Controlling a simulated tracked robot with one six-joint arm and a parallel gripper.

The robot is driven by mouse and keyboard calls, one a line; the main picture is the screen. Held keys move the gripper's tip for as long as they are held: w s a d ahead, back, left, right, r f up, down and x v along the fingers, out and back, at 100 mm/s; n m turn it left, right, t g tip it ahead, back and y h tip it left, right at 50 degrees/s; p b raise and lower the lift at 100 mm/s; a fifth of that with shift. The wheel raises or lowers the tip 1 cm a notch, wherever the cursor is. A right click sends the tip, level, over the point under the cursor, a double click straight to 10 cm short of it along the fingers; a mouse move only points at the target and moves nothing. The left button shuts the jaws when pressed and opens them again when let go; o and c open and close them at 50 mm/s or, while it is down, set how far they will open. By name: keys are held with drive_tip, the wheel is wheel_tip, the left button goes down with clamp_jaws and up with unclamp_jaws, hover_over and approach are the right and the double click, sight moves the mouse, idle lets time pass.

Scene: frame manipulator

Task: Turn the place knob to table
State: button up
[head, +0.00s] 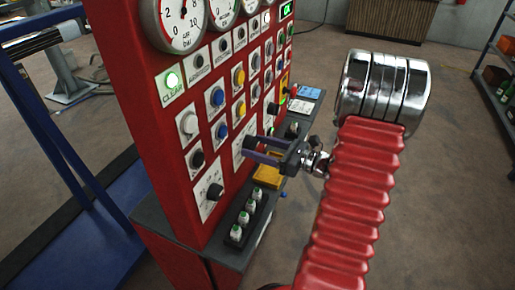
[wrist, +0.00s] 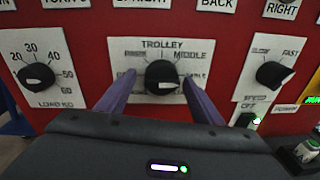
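The place knob (wrist: 162,77) is a black rotary knob on a white plate in the middle of the wrist view. The plate reads TROLLEY at the top and MIDDLE at the upper right; the lower labels are partly hidden by my fingers. A pale mark shows low on the knob; I cannot tell exactly which label it points to. My gripper (wrist: 159,80) is open, with one purple finger to the left and one to the right of the knob. No clear contact shows. In the head view my gripper (head: 246,148) reaches the red panel and partly hides that plate.
A numbered load knob (wrist: 36,77) is to the left and a slow-fast knob (wrist: 274,75) to the right. The red panel (head: 140,100) carries gauges, buttons and lamps. A ledge with green-topped items (head: 245,218) and a yellow box (head: 268,170) lies below my gripper.

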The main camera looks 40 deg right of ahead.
drive_tip(key=shift+d, duration=0.15)
drive_tip(key=shift+s+d, duration=0.25)
drive_tip(key=shift+s, duration=0.25)
drive_tip(key=v, duration=1.2)
drive_tip(key=shift+s, duration=0.25)
drive_tip(key=shift+d+f, duration=0.1)
